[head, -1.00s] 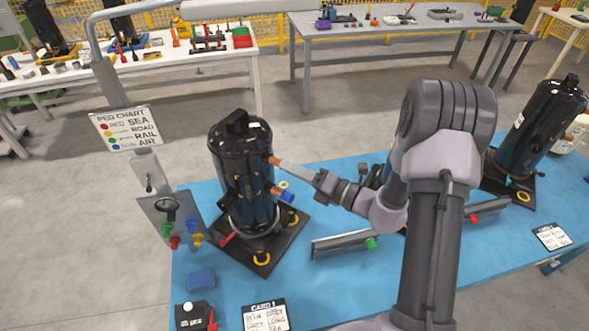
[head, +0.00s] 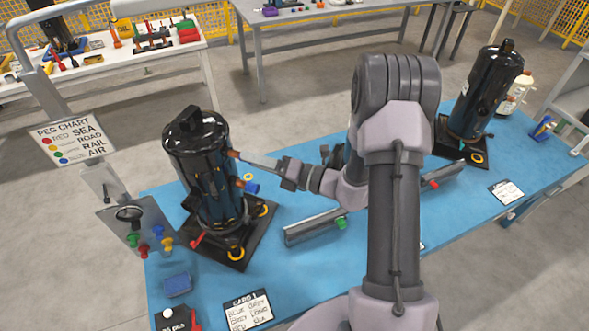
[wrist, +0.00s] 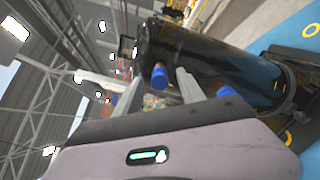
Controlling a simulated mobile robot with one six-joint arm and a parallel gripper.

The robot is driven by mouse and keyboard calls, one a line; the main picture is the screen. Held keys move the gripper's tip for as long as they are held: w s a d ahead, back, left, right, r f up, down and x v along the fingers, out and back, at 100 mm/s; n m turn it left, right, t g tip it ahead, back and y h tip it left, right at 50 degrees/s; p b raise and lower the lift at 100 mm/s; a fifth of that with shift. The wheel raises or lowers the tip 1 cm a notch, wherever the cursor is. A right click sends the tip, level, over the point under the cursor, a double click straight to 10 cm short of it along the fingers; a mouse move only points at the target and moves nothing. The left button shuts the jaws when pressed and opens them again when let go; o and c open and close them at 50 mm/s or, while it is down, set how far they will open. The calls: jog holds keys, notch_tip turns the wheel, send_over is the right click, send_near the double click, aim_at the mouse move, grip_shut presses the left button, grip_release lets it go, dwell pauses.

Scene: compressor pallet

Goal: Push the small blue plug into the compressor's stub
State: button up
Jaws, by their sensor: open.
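The compressor (head: 208,180) is a black upright cylinder on a dark base plate at the left of the blue table. A copper-coloured stub (head: 233,154) sticks out of its upper right side. My gripper (head: 245,159) is open beside that stub, fingers pointing left at the compressor. In the wrist view, a small blue plug (wrist: 159,78) with a copper-coloured end shows between my two spread fingers (wrist: 158,94). I cannot tell how deep it sits in the stub. In the head view my finger seems to hide it. A larger blue cap (head: 251,188) sits lower on the compressor.
A yellow ring (head: 236,254) and red handle (head: 198,238) are low on the compressor. A metal rail (head: 312,227) with a green knob lies right of the base. A peg board (head: 130,222) stands left. A second compressor (head: 485,95) stands far right.

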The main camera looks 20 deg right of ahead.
jog(key=p+v, duration=0.1)
jog(key=v, duration=1.6)
jog(key=s+a+n+g+h+b, duration=0.2)
jog(key=s+a+n+g+b, duration=0.3)
jog(key=a+n, duration=0.45)
jog(key=s+a+n+g+h+b, duration=0.25)
jog(key=s+a+n+g, duration=0.35)
jog(key=n, duration=0.6)
jog(key=s+r+n+t+h+b, duration=0.1)
jog(key=n+h, duration=0.1)
jog(key=n, duration=0.2)
jog(key=s+r+n+t+h+b, duration=0.1)
jog(key=n+h+b, duration=0.1)
jog(key=n, duration=0.3)
jog(key=s+d+r+n+t+h+b, duration=0.1)
jog(key=n+t+h, duration=0.1)
jog(key=n, duration=0.2)
jog(key=shift+s+r+b, duration=0.1)
jog(key=shift+s+b, duration=0.15)
jog(key=shift+b, duration=0.1)
